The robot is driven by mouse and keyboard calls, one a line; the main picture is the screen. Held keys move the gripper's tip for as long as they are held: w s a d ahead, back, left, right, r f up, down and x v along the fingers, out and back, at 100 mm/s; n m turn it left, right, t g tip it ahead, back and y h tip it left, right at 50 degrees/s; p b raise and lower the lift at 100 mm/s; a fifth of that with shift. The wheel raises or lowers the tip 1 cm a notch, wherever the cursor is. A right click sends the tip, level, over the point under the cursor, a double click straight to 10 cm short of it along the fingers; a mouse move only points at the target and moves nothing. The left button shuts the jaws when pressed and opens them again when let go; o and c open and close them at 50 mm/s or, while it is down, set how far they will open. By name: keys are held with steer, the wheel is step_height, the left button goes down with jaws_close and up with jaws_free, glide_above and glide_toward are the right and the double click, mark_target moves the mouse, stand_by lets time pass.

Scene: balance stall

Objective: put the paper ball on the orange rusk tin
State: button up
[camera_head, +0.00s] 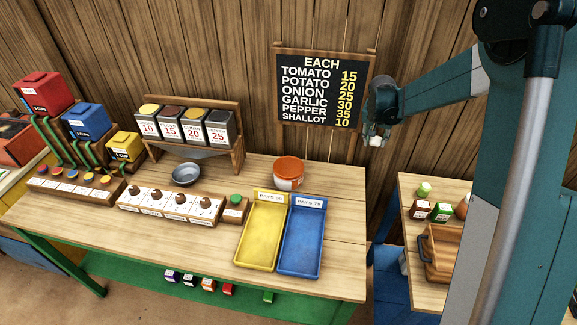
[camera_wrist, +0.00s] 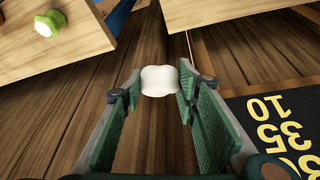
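The white paper ball (camera_wrist: 159,81) sits between the fingertips of my gripper (camera_wrist: 158,88) in the wrist view, touching the pads on both sides. In the head view my gripper (camera_head: 377,137) is up in the air before the plank wall, right of the price board, with the paper ball (camera_head: 376,142) at its tip. The orange rusk tin (camera_head: 289,171), a round tub with an orange top and a pale label band, stands on the main table, to the left of and below my gripper. Nothing is seen on its top.
Yellow (camera_head: 261,231) and blue (camera_head: 302,238) trays lie in front of the tin. A metal bowl (camera_head: 186,174) and canister rack (camera_head: 208,149) stand left. The price board (camera_head: 321,91) hangs behind. A side table (camera_head: 411,197) with small boxes and a wooden crate (camera_head: 443,252) is right.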

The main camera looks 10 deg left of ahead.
steer(key=s+a+r+n+y+p, duration=0.1)
steer(key=s+a+n, duration=0.1)
steer(key=a, duration=0.7)
steer(key=s+a+r+n+y, duration=0.1)
steer(key=s+a+n, duration=0.1)
steer(key=a, duration=0.8)
steer(key=r+n+y+p, duration=0.1)
steer(key=r+n, duration=0.1)
steer(key=n, duration=0.2)
glide_above(288, 163)
steer(key=s, duration=0.2)
steer(key=shift+w+d, duration=0.2)
steer(key=shift+d, duration=0.05)
steer(key=shift+f, duration=0.1)
steer(key=shift+f, duration=3.1)
steer(key=shift+f+p, duration=0.35)
steer(key=shift+f, duration=1.5)
steer(key=shift+f, duration=0.15)
